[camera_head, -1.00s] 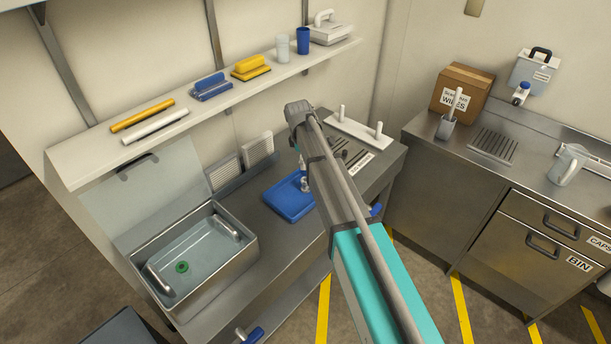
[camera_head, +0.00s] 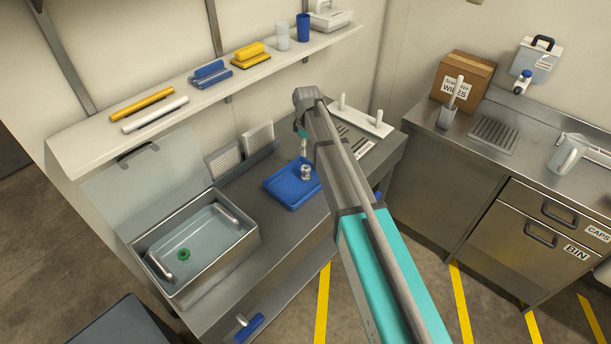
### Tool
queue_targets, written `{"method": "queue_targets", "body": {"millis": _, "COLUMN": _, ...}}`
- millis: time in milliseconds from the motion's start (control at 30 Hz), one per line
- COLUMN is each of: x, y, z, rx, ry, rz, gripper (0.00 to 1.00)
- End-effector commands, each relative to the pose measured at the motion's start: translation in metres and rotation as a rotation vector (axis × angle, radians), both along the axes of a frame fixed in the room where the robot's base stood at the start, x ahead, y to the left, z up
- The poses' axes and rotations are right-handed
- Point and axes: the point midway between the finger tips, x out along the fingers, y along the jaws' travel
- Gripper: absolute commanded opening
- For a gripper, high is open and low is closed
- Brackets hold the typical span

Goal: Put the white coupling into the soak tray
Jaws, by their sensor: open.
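A small whitish-grey cylindrical piece (camera_head: 306,173), which looks like the white coupling, stands in the blue tray (camera_head: 284,196) on the steel bench. The steel basin (camera_head: 141,250) to its left looks like the soak tray. It holds clear liquid and has a green ring (camera_head: 184,255) in it. My gripper (camera_head: 303,150) hangs from the arm's far end, just above and behind the small piece in the picture. It is open and appears empty, with a visible gap to the piece. Its fingers are small and partly hidden by my wrist.
A shelf (camera_head: 210,92) with brushes, rods and cups runs above the bench. Ribbed white panels (camera_head: 258,138) stand at the back of the bench. A white peg rack (camera_head: 360,122) is at right. The bench between basin and blue tray is clear.

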Motion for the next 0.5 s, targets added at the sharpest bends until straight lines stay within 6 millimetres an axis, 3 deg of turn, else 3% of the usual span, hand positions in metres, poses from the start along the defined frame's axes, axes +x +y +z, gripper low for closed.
{"method": "queue_targets", "body": {"millis": 500, "x": 0.000, "y": 0.000, "z": -0.045, "rx": 0.000, "ry": 0.000, "rz": 0.000, "gripper": 0.74}}
